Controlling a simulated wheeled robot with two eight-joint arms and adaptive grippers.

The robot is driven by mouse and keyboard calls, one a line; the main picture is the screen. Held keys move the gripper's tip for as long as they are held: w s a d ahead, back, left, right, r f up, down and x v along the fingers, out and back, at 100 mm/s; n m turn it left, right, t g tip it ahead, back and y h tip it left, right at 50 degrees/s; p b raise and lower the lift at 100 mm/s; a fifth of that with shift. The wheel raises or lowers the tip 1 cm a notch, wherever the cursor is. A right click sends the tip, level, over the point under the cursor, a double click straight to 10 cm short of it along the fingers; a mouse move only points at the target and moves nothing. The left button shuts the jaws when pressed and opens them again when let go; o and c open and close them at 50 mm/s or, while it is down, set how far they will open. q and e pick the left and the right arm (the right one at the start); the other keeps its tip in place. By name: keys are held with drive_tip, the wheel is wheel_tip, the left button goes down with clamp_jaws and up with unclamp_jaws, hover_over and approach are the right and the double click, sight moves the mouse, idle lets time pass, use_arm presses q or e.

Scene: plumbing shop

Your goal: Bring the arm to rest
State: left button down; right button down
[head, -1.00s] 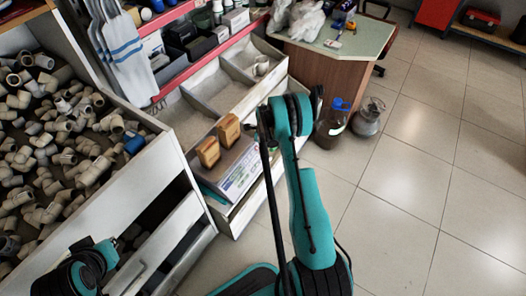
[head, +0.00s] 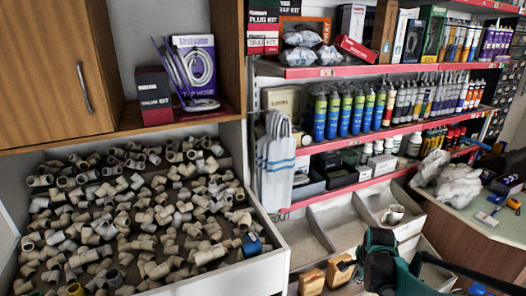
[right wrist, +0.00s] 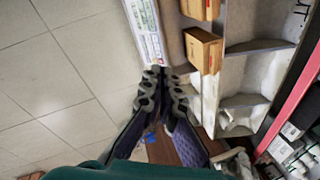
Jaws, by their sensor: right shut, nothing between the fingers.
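In the right wrist view my right gripper (right wrist: 163,80) is shut, its dark fingers together with nothing between them. It points past the tan boxes, over the floor beside the low drawer unit. In the head view a teal and black part of my right arm (head: 388,270) shows at the bottom, in front of the lower bins. The fingers cannot be made out clearly there. My left gripper is out of view.
A wide bin (head: 272,272) full of pipe fittings stands left. A tan box (head: 340,271) sits near my right arm; one also shows in the wrist view (right wrist: 203,50). Stocked shelves (head: 330,145) rise behind. A counter (head: 470,228) stands right. Tiled floor (right wrist: 60,75) is clear.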

drive_tip(key=s+a+r+n+t, duration=0.2)
drive_tip(key=s+a+r+n, duration=0.5)
drive_tip(key=s+r+n, duration=0.25)
drive_tip(key=s+a+n+t, duration=0.2)
drive_tip(key=s+a+n, duration=0.3)
drive_tip(key=s+n, duration=0.4)
drive_tip(key=s, duration=0.2)
drive_tip(key=shift+s+a+y, duration=0.3)
drive_tip(key=shift+a, duration=0.05)
drive_tip(key=shift+d+f, duration=0.1)
idle(0.8)
